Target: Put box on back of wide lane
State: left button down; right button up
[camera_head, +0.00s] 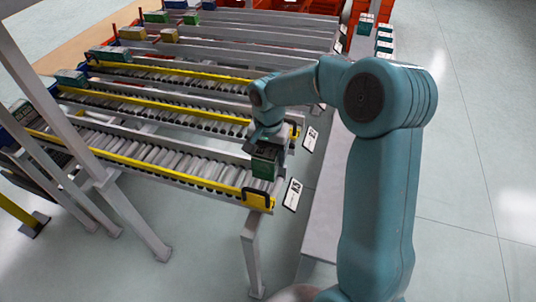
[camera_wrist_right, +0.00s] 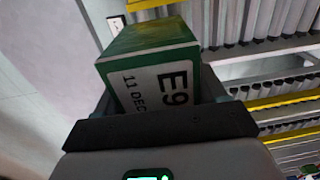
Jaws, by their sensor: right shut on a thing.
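A green box (camera_head: 265,165) with a white label reading "E9" and "11 DEC" is held in my right gripper (camera_head: 266,146). The box (camera_wrist_right: 150,65) fills the space between the fingers in the right wrist view. In the head view it is over the right end of the nearest roller lane (camera_head: 190,158), by the yellow end stop (camera_head: 258,200). I cannot tell whether it touches the rollers. Several roller lanes lie side by side, and which one is meant by wide is not certain. My left gripper is out of view.
Boxes (camera_head: 70,77) sit at the left ends of several lanes. Yellow rails (camera_head: 160,111) divide the lanes. White tags (camera_head: 292,194) hang at the right ends. Orange totes (camera_head: 365,12) stand at the back. Open floor (camera_head: 465,180) lies to the right.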

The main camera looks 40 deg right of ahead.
jog(key=shift+w+d+f+b, duration=0.15)
jog(key=shift+f+b, duration=0.15)
jog(key=shift+f, duration=0.35)
jog(key=shift+f+b, duration=0.3)
jog(key=shift+f, duration=0.1)
notch_tip(320, 180, down, 4)
jog(key=b, duration=0.3)
jog(key=shift+f, duration=0.2)
jog(key=shift+f+b, duration=0.65)
jog(key=shift+b, duration=0.05)
jog(key=o, duration=1.2)
